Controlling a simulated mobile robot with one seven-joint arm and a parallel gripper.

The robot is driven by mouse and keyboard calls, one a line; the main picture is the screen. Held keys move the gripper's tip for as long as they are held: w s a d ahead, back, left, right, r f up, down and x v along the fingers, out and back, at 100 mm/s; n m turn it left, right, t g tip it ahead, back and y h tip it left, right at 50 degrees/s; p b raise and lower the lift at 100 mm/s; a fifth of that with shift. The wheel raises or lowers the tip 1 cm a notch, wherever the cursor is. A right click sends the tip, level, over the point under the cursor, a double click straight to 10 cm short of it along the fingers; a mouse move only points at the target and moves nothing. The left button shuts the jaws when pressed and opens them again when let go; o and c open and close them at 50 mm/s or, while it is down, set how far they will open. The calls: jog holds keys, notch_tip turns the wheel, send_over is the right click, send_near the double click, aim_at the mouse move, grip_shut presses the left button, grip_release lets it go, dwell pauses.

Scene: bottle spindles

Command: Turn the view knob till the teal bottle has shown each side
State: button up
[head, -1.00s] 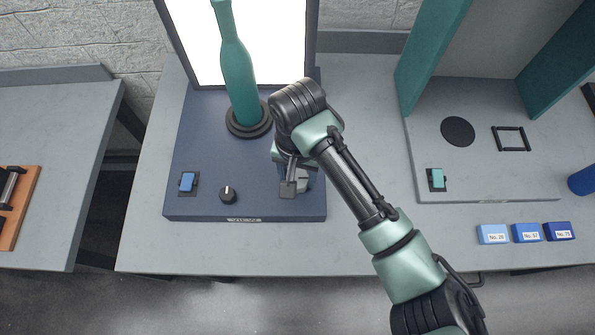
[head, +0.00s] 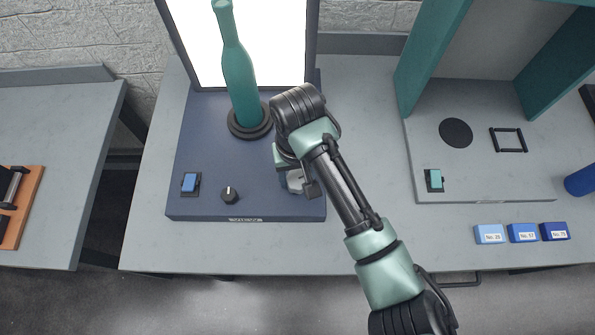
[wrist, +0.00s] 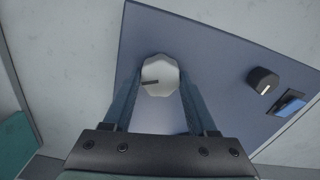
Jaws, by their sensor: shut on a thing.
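The teal bottle (head: 238,75) stands upright on a round dark turntable (head: 240,130) in front of a bright white panel. My gripper (wrist: 160,80) is shut on a pale grey faceted knob (wrist: 161,70) at the right front of the dark blue base. One finger is on each side of the knob, and a dark pointer line on its top points left in the wrist view. In the head view my wrist partly hides this knob (head: 294,180). A VIEW label (head: 245,220) is on the base's front edge, between this knob and a small black knob (head: 229,194).
A blue rocker switch (head: 190,183) sits left of the black knob. At right is a grey station (head: 480,190) with teal walls and a teal switch (head: 434,180). Several blue numbered blocks (head: 490,234) lie in front of it. A blue cylinder (head: 580,180) stands far right.

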aim_at(298, 178)
jog(key=shift+n, duration=0.5)
jog(key=o, duration=1.4)
jog(key=shift+c, duration=0.2)
jog(key=shift+r, duration=0.1)
notch_tip(298, 178, up, 13)
jog(key=p, duration=0.2)
